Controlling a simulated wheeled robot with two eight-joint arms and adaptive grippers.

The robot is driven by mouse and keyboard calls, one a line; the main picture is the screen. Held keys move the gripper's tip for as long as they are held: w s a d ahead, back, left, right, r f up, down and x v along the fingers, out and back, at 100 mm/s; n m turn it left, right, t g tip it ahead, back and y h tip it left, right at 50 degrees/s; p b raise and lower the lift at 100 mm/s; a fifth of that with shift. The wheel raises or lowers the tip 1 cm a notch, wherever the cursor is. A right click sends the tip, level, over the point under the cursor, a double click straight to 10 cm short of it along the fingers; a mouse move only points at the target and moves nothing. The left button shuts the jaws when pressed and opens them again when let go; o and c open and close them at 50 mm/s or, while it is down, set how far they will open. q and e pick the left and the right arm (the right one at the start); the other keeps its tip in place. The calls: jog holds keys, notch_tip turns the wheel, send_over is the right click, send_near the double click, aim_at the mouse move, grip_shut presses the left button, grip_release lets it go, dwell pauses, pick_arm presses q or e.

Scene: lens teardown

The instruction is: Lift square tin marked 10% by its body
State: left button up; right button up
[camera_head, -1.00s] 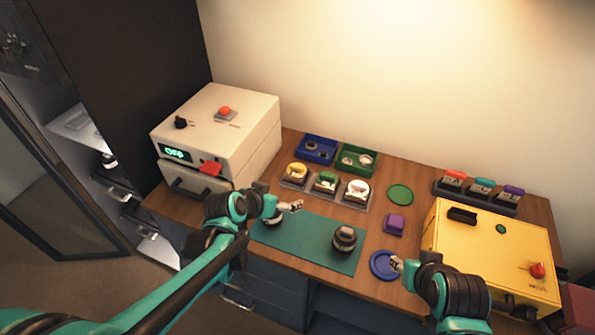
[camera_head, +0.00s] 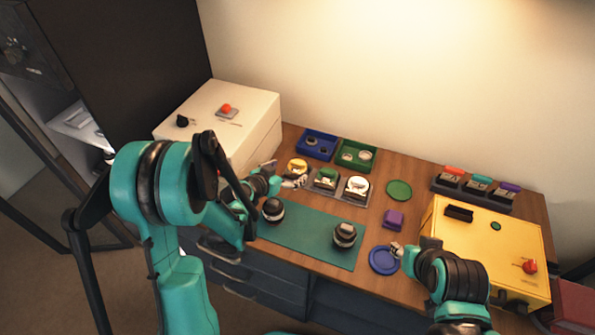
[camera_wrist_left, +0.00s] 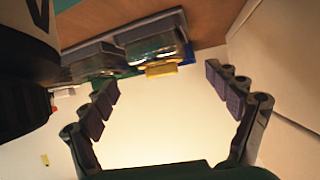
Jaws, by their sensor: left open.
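Three square tins stand in a row on a grey tray (camera_head: 341,194): one with a yellow top (camera_head: 298,166), one with a green top (camera_head: 326,176) and one with a white top (camera_head: 357,186). No 10% mark is legible, so I cannot tell which tin bears it. My left gripper (camera_head: 295,182) is at the front of the yellow-topped tin and hides part of it. In the left wrist view the open left fingers (camera_wrist_left: 168,95) have nothing between them; a yellow-topped tin (camera_wrist_left: 160,69) is beyond them. My right gripper (camera_head: 397,249) is above a blue round dish (camera_head: 382,262).
Blue (camera_head: 314,143) and green (camera_head: 354,154) bins stand behind the tins. A teal mat (camera_head: 310,235) with two dark lens parts (camera_head: 273,209) (camera_head: 344,235) lies in front. A white machine (camera_head: 215,120) is left, a yellow box (camera_head: 480,245) right.

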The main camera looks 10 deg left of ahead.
aim_at(296, 165)
pick_arm(q)
jog(key=b+x, duration=0.1)
jog(key=x, duration=0.4)
jog(key=shift+r, duration=0.3)
jog(key=shift+c, duration=0.9)
jog(key=c, duration=1.1)
jog(key=shift+r, duration=0.1)
